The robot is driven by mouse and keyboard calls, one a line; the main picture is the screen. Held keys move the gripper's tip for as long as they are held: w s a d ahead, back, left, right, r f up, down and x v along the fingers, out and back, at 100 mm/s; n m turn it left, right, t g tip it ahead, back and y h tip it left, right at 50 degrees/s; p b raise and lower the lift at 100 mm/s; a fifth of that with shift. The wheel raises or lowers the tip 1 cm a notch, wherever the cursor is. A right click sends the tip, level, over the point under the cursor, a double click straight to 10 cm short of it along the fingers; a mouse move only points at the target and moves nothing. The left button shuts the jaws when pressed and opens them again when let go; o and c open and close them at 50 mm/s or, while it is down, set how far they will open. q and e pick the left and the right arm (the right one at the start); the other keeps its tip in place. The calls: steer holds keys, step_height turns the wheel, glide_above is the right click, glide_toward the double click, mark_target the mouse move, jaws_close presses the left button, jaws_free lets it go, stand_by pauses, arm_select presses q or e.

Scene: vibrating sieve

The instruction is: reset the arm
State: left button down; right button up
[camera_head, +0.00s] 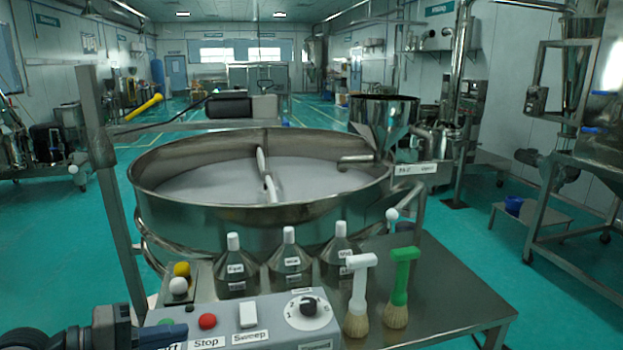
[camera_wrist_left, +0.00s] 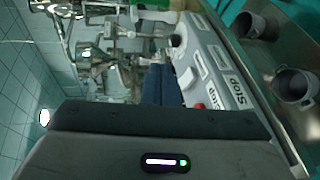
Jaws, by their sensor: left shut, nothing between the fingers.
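My left gripper (camera_head: 165,334) shows at the bottom left of the head view, in front of the left end of the grey control box (camera_head: 255,318). Its dark blue fingers are together with nothing between them; they also show in the left wrist view (camera_wrist_left: 160,86). The fingers overlap the Start label, so the area there is partly hidden. Whether they touch the box cannot be told. The box carries a red Stop button (camera_head: 207,321), a white Sweep switch (camera_head: 248,315) and a black dial (camera_head: 308,307). My right gripper is not in view.
A large round steel sieve (camera_head: 265,215) stands behind the box. Several labelled steel bottles (camera_head: 289,265) stand between them. A white-handled brush (camera_head: 357,300) and a green-handled brush (camera_head: 399,295) stand on the steel table (camera_head: 450,290), whose right part is clear. Grey cups (camera_wrist_left: 295,86) show in the left wrist view.

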arm_select(q)
step_height(320, 180, up, 5)
steer(key=a+n+t+y, duration=0.1)
steer(key=a+n+t, duration=0.2)
steer(key=n+t, duration=1.55)
steer(key=s+a+f+n+g+y, duration=0.1)
steer(key=a+f+n+g+y, duration=0.55)
steer(key=n, duration=0.95)
steer(key=s+a+f+n+g+y, duration=0.1)
steer(key=a+f+n+g+y, duration=0.2)
steer(key=f+n+y, duration=0.95)
steer(key=s+d+f+n+g+h, duration=0.3)
steer(key=s+d+f+n+g, duration=0.1)
steer(key=s+f+n+g, duration=0.4)
steer(key=s+d+f+n+g+h, duration=0.35)
steer(key=s+f+n+g, duration=0.25)
steer(key=s+f+n, duration=0.4)
step_height(320, 180, down, 28)
steer(key=a, duration=0.3)
steer(key=s+a+f+g, duration=0.1)
steer(key=s+f+g, duration=0.1)
steer(key=s+f, duration=1.7)
steer(key=shift+f+m, duration=0.3)
steer(key=shift+f, duration=0.25)
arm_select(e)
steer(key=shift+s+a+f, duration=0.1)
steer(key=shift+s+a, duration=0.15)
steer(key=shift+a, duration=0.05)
